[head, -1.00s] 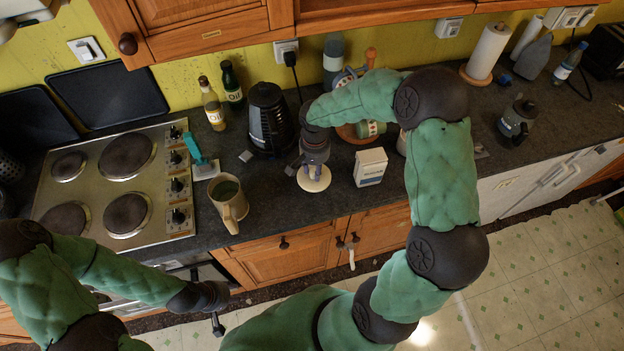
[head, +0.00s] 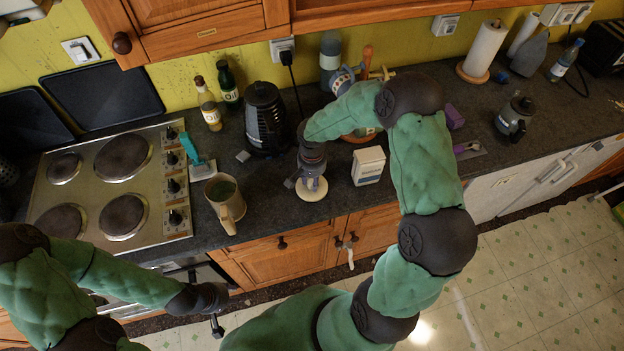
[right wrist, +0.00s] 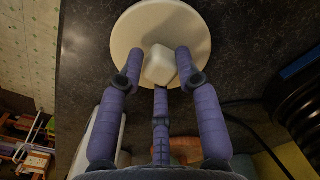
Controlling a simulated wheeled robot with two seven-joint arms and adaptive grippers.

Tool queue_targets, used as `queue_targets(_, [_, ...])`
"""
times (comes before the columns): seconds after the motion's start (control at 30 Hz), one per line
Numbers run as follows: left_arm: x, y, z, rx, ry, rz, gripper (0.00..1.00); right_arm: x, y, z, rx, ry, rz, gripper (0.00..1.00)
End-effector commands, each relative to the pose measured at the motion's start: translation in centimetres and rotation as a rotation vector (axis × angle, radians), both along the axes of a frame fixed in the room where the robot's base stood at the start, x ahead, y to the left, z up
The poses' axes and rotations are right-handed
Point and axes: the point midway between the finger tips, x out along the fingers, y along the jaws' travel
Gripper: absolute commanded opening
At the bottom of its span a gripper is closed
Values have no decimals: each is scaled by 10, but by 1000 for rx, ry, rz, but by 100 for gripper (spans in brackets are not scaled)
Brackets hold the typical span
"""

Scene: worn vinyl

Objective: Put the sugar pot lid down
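The sugar pot lid (head: 312,193) is a round cream disc with a pale knob, low over the dark worktop near its front edge. It also shows in the right wrist view (right wrist: 132,33), with its knob between the fingers. My right gripper (head: 313,181) is above the lid, its purple fingers (right wrist: 160,72) closed around the knob. I cannot tell whether the disc touches the worktop. My left gripper (head: 217,322) hangs in front of the cupboards, far from the lid; its fingers are too small to read. I cannot make out the sugar pot.
A mug (head: 227,204) stands to the left of the lid and a white box (head: 368,167) to its right. A black kettle (head: 266,118) is behind. The hob (head: 92,187) is further left. Bare worktop lies between mug and lid.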

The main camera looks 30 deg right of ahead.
Motion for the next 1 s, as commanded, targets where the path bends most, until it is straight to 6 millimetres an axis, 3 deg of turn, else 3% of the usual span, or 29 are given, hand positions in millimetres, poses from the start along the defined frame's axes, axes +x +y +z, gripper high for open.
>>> queue_targets(0.03, [0,0,-1,0,0,0,40,0,0,-1,0,0,0,46])
queue_targets(0.1, [0,0,0,0,0,0,40,0,0,0,0,0,0,58])
queue_targets(0.53, [0,0,5,0,0,0,40,0,0,4,0,0,0,58])
queue_targets(0.67, [0,0,5,0,0,0,40,1,0,23,-2,-4,-1,58])
queue_targets(1.0, [0,0,8,0,0,0,40,1,0,91,-1,-3,0,58])
